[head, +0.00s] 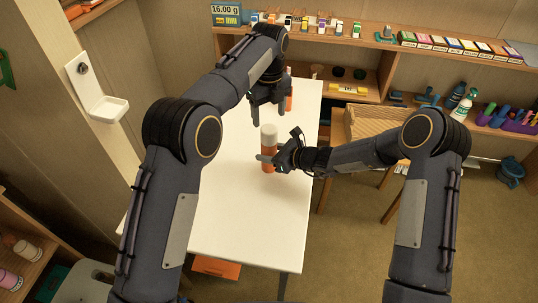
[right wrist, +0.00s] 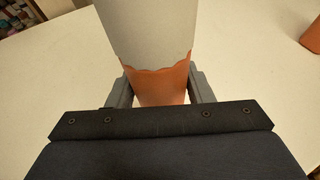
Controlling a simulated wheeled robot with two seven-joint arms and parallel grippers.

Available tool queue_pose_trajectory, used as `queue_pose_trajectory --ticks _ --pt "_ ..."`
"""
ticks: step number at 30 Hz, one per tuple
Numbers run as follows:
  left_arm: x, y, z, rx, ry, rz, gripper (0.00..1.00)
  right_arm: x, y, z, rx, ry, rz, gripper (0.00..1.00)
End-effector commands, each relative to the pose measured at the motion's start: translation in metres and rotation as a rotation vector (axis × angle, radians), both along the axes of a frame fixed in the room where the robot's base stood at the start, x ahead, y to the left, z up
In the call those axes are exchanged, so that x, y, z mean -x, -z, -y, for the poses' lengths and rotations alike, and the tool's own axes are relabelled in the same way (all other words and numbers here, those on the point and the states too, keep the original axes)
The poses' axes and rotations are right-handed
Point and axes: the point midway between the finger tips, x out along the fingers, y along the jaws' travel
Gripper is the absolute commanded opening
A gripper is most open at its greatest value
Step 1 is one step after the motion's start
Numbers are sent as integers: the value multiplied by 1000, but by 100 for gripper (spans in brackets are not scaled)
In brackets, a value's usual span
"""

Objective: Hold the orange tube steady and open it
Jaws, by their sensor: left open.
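The orange tube (head: 269,135) stands upright on the white table, with a pale whitish upper part and an orange lower part. In the right wrist view the tube (right wrist: 155,40) is between the two fingers, which appear to press its orange sides just below the jagged colour edge. My right gripper (head: 270,159) is shut on it at mid-height, coming from the right. My left gripper (head: 268,108) is open and empty, pointing down over the table behind the tube and above its top in the picture.
Another orange object (head: 289,98) stands on the table just right of my left gripper, partly hidden by it. The white table (head: 235,215) is clear in front.

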Motion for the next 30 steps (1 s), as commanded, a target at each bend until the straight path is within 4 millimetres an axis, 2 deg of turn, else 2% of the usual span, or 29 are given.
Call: queue_pose_trajectory --ticks 1,9,11,14,19,23,30 --pt "0 0 0 0 0 0 66 0 0 0 0 0 0 40" --pt "0 0 0 0 0 0 66 0 0 0 0 0 0 4" --pt "0 0 0 0 -1 0 66 0 0 0 0 0 0 0" --pt "0 0 0 -2 -52 0 66 0 0 0 0 0 0 0" --pt "0 1 0 -3 -280 -1 66 0 0 0 0 0 0 0" --pt "0 4 0 -2 -383 0 66 0 0 0 0 0 0 0" --pt "1 36 0 -3 -395 -3 66 0 0 0 0 0 0 0"
